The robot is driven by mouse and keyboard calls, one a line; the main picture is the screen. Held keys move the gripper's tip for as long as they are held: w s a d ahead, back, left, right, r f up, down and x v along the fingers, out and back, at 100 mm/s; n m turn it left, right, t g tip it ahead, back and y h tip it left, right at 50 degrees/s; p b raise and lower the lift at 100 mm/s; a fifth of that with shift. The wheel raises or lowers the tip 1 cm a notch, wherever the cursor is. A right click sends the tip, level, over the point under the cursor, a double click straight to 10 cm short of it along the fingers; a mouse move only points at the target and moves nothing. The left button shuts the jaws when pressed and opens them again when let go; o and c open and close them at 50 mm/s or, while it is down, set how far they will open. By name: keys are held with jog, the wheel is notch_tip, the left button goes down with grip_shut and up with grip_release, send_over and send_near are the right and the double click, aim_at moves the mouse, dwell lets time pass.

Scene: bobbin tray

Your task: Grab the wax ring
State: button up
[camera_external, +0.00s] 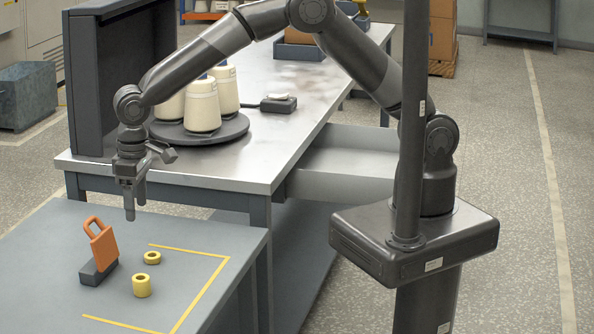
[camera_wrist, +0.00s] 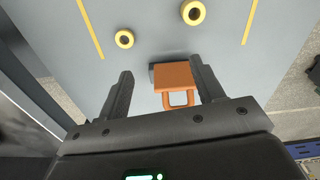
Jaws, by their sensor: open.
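A low yellow ring (camera_external: 152,261), which looks like the wax ring, lies flat on the grey-blue table top. It also shows in the wrist view (camera_wrist: 116,41), ahead of the left finger. A taller yellow hollow cylinder (camera_external: 141,288) stands near it, and shows at the top of the wrist view (camera_wrist: 185,14). My gripper (camera_external: 135,212) is open and empty, pointing down above the table. In the wrist view my gripper (camera_wrist: 161,72) has its fingers on either side of the orange block in the picture, apart from both yellow pieces.
An orange block with a loop handle (camera_external: 103,248) leans tilted on a dark base (camera_external: 97,275), left of the ring. Yellow tape lines (camera_external: 205,296) mark the table. A metal bench (camera_external: 240,172) behind carries cream bobbins (camera_external: 202,106) on a round dark tray (camera_external: 230,131).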

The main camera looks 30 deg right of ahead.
send_over(128, 288)
jog(key=s, duration=0.1)
notch_tip(128, 288, down, 4)
jog(key=shift+n, duration=0.4)
notch_tip(128, 288, down, 11)
jog(key=shift+s+a+f, duration=0.1)
jog(key=c, duration=1)
jog(key=shift+c, duration=0.2)
